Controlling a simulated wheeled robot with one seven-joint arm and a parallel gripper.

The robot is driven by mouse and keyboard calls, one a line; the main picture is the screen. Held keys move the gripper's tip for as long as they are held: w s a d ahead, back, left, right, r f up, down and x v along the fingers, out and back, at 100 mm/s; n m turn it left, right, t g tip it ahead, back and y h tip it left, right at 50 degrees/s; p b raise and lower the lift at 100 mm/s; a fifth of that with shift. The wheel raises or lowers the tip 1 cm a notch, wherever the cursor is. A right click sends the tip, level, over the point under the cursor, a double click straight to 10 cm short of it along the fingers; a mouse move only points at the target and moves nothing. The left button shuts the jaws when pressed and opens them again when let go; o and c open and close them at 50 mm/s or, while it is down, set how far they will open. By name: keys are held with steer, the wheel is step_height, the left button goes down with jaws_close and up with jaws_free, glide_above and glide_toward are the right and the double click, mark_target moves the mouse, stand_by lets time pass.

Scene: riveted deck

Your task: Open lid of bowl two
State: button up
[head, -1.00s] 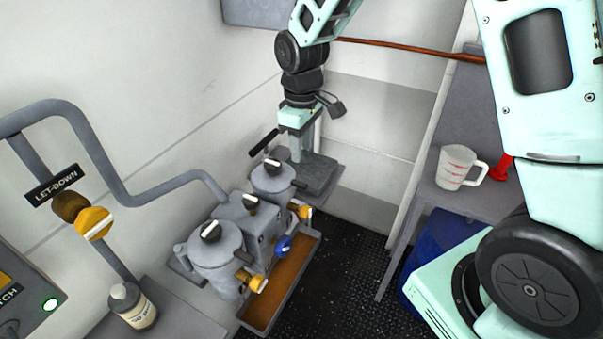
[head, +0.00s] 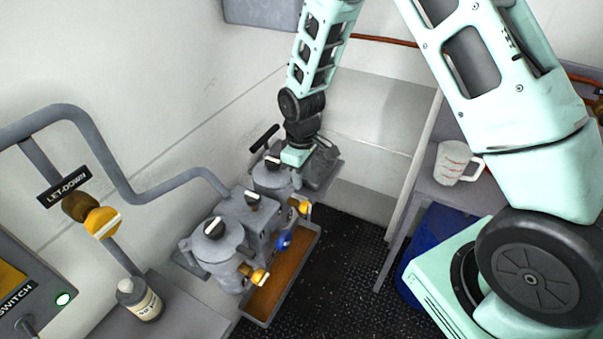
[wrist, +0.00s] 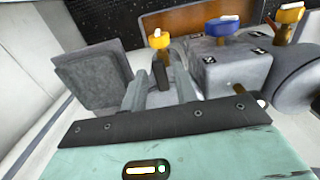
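Two grey lidded bowls stand on either side of a grey middle box (head: 250,213). The far bowl (head: 268,180) has a dark knob on its lid, and so does the near bowl (head: 212,255); both lids are on. I cannot read which bowl is number two. My gripper (wrist: 160,84) is at the far bowl, and its wrist partly covers that bowl in the head view. In the wrist view its two fingers are apart, with the far bowl's dark lid knob (wrist: 162,76) showing between them. Contact with the knob cannot be told.
Yellow valve handles (head: 258,278) and a blue one (head: 284,242) stick out above a brown-bottomed tray (head: 268,299). A grey pipe (head: 150,192) runs from the left wall to the bowls. A white jug (head: 452,162) stands on the right shelf.

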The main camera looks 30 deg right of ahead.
jaws_close()
steer(key=shift+d, duration=0.15)
steer(key=w+d+n, duration=0.9)
steer(key=n, duration=0.1)
steer(key=w+n+b, duration=0.2)
steer(key=w+n, duration=0.9)
steer(key=w, duration=0.1)
steer(key=shift+w+a, duration=0.2)
steer(key=shift+a, duration=0.2)
